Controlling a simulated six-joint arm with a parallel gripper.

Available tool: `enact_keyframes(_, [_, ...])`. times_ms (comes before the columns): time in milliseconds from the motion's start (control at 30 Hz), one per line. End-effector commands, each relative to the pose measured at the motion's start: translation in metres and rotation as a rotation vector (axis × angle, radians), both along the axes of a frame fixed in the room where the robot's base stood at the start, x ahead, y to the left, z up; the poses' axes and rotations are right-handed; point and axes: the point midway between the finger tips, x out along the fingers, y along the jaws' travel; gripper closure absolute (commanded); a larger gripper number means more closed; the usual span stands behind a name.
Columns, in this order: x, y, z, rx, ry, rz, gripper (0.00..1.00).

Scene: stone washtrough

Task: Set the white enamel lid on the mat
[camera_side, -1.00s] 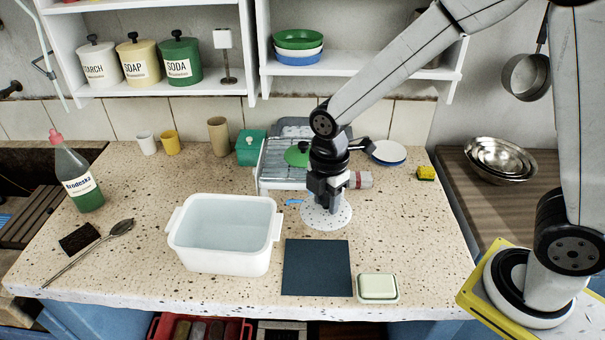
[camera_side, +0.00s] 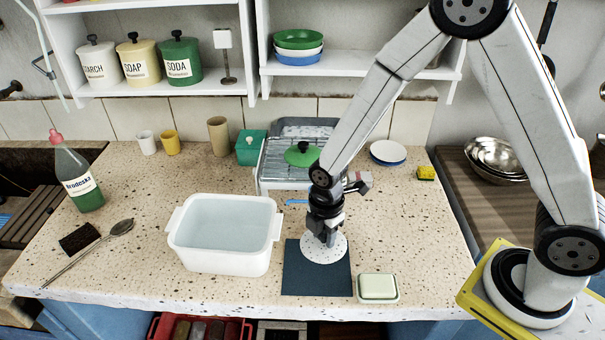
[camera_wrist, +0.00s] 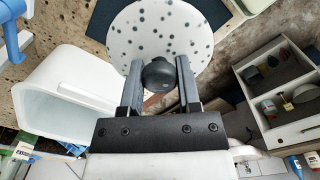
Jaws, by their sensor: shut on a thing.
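The white enamel lid (camera_side: 324,252), round with dark speckles, is over the far right part of the dark blue mat (camera_side: 305,282). My gripper (camera_side: 325,228) is above the lid and shut on its knob. In the wrist view the dark knob (camera_wrist: 158,74) sits between the two fingers, and the speckled lid (camera_wrist: 160,30) lies beyond it. The lid covers part of the mat (camera_wrist: 104,18). I cannot tell whether the lid touches the mat or hangs just above it.
A white tub (camera_side: 222,240) stands left of the mat, and a soap dish (camera_side: 378,288) stands right of it. Behind are a wire rack (camera_side: 285,165) with a green lid (camera_side: 302,153) and a blue-rimmed plate (camera_side: 388,152). The counter to the right is largely clear.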

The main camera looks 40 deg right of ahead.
Motion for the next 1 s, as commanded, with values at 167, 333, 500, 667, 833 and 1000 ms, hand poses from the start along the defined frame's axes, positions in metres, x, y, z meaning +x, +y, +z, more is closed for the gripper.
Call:
enact_keyframes(167, [0.000,0.000,-0.012,-0.001,0.003,0.000,1.00])
enact_keyframes(333, [0.000,0.000,-0.030,-0.001,0.003,0.000,1.00])
enact_keyframes(500, [0.000,0.000,-0.041,0.000,0.001,0.000,1.00])
enact_keyframes(667, [0.000,0.000,-0.043,0.000,0.000,0.000,1.00])
enact_keyframes(833, [0.000,0.000,-0.048,0.000,0.002,0.000,1.00])
enact_keyframes(1000, [0.000,0.000,-0.061,0.000,0.002,0.000,1.00])
